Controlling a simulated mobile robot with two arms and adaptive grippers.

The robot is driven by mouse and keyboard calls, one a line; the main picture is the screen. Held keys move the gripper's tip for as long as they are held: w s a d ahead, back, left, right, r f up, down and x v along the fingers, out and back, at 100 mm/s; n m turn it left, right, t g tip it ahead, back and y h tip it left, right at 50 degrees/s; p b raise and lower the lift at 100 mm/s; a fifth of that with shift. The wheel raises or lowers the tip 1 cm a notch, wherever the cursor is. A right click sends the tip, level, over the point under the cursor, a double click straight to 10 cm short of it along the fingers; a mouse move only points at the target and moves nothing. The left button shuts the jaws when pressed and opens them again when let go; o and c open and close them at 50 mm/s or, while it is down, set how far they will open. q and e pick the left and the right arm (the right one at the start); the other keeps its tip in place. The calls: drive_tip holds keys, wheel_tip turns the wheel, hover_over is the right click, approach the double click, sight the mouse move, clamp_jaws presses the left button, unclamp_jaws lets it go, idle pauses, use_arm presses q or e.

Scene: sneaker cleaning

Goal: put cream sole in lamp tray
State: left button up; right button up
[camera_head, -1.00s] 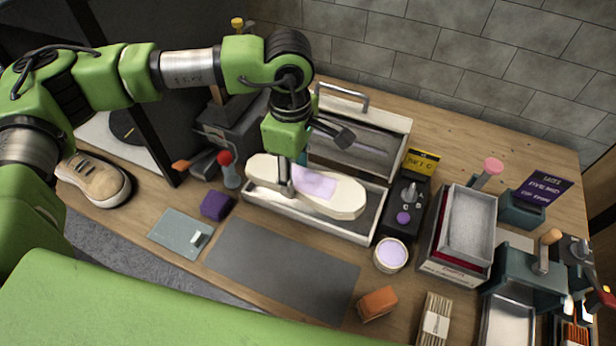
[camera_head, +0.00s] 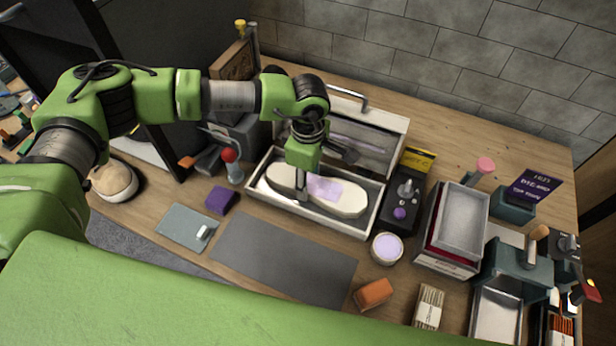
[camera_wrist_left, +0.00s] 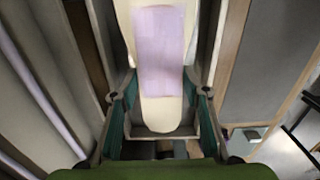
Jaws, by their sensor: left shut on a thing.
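The cream sole (camera_head: 345,201) with a lilac patch (camera_head: 325,189) lies lengthwise over the lamp tray (camera_head: 312,213), inside its rim as seen from above. Whether it touches the tray floor cannot be told. The tray is a pale open box with its lid (camera_head: 372,115) raised at the back. My left gripper (camera_head: 302,190) points down and is shut on the sole, left of the patch. In the left wrist view the sole (camera_wrist_left: 161,112) runs between the two fingers (camera_wrist_left: 163,100), with the patch (camera_wrist_left: 160,50) farther along it. My right gripper is not in view.
A dark control box (camera_head: 403,205) stands close to the tray's right end, with a round cream pot (camera_head: 387,248) in front. A red-topped bottle (camera_head: 232,168) and a purple block (camera_head: 220,200) stand left. A grey mat (camera_head: 283,258) lies bare in front.

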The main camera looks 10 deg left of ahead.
sight(308, 183)
use_arm(q)
drive_tip(key=shift+f, duration=0.2)
drive_tip(key=o, duration=1.2)
drive_tip(key=shift+r, duration=0.1)
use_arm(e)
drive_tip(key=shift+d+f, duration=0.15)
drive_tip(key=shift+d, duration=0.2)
use_arm(q)
drive_tip(key=shift+r, duration=0.4)
wheel_tip(308, 183, up, 12)
drive_tip(key=b, duration=0.3)
drive_tip(key=shift+f+b, duration=0.25)
drive_tip(key=shift+b, duration=0.05)
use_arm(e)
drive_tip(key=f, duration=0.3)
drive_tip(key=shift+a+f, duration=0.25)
